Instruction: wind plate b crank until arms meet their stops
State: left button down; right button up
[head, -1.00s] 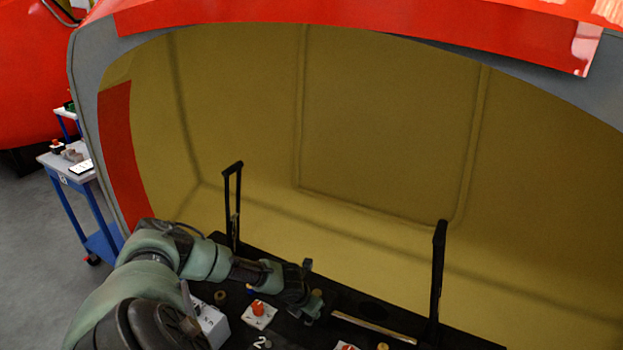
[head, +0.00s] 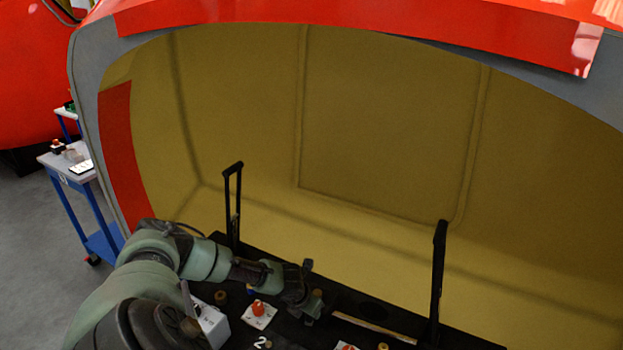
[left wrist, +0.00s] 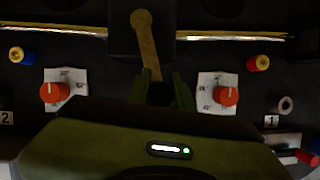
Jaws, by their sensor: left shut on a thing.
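In the left wrist view a brass crank (left wrist: 147,45) runs from a round end at the top down between my left gripper's fingers (left wrist: 158,88). The gripper is shut on its lower part, which the fingers partly hide. In the head view my left gripper (head: 313,302) is low over the dark plate (head: 375,308), and the crank is hard to make out. Two black arms stand upright, a left one (head: 233,205) and a right one (head: 438,270). I cannot tell whether they touch any stops. My right gripper is not in view.
Orange knobs on white plates sit left (left wrist: 54,92) and right (left wrist: 226,95) of the crank. Coloured sockets and number labels are nearby. A yellow-lined shell (head: 390,120) with a red rim curves over the plate. A blue cart (head: 85,205) stands at left.

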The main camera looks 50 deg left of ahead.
pick_arm(q)
jog(key=shift+s+a, duration=0.2)
jog(key=shift+a, duration=0.35)
jog(key=c, duration=1.4)
grip_release()
jog(key=shift+c, duration=0.2)
jog(key=shift+o, duration=0.9)
jog(key=shift+s+a, duration=0.1)
jog(key=shift+d, duration=0.3)
jog(key=shift+r, duration=0.1)
jog(key=v, duration=0.7)
jog(key=shift+r+b, duration=0.25)
jog(key=shift+b, duration=0.1)
jog(key=shift+s, duration=0.15)
